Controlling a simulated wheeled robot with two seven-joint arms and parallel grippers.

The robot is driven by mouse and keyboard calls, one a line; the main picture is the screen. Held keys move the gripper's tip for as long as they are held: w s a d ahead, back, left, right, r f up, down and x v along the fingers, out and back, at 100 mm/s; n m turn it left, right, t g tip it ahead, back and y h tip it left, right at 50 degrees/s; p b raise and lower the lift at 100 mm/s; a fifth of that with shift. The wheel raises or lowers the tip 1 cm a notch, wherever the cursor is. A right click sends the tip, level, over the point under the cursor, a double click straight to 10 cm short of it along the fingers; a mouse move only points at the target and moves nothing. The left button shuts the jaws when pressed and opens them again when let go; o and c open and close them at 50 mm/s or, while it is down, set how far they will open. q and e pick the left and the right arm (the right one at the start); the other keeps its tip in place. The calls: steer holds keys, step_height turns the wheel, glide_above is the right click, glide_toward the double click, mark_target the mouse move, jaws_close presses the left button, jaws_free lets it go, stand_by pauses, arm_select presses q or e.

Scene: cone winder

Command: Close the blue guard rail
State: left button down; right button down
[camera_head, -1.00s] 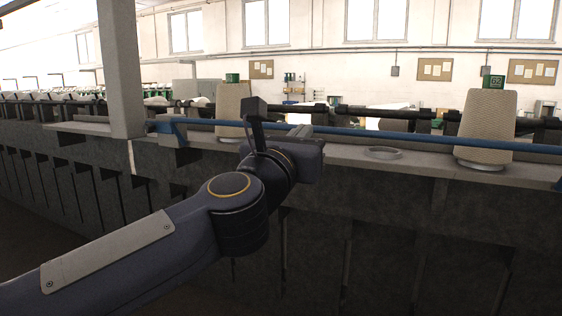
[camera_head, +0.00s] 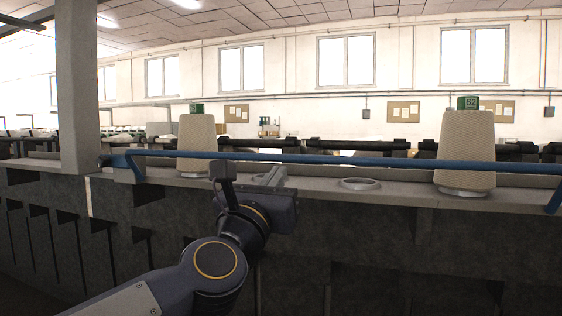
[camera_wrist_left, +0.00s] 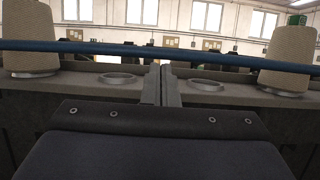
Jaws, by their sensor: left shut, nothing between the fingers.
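The blue guard rail (camera_head: 330,159) runs across the front of the machine in the head view, passing in front of the cones. Its left end bends down to the ledge near the grey post. It also crosses the left wrist view (camera_wrist_left: 130,49) from side to side. My left gripper (camera_head: 272,174) is at the ledge, just below the rail. In the left wrist view its fingers (camera_wrist_left: 161,80) are shut together with nothing between them, their tips close to the rail. I cannot tell whether they touch it. My right gripper is not in view.
A yarn cone (camera_head: 466,150) stands at the right and another cone (camera_head: 197,145) at the left, both behind the rail. An empty ring holder (camera_head: 360,184) sits on the ledge between them. A grey post (camera_head: 78,90) rises at the left.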

mark_target(287, 157)
arm_select(q)
steer(key=shift+p+x, duration=0.35)
steer(key=shift+x, duration=1.3)
steer(key=r+p, duration=0.1)
steer(key=p, duration=0.1)
steer(key=shift+w+g+p, duration=0.1)
steer(key=shift+g+p, duration=0.2)
steer(key=shift+p, duration=0.1)
steer(key=shift+w+d+r+g+y+p, duration=0.15)
steer(key=shift+w+d+r+g+p, duration=0.2)
steer(key=shift+w+p, duration=0.7)
steer(key=shift+w+d+r+g+y+p, duration=0.1)
steer(key=shift+w+r+g+p, duration=0.4)
steer(key=shift+p, duration=1.2)
steer(key=shift+w+d+r+g+y+p, duration=0.2)
steer(key=shift+w+r+p, duration=0.4)
steer(key=shift+p, duration=0.75)
steer(key=shift+f, duration=0.1)
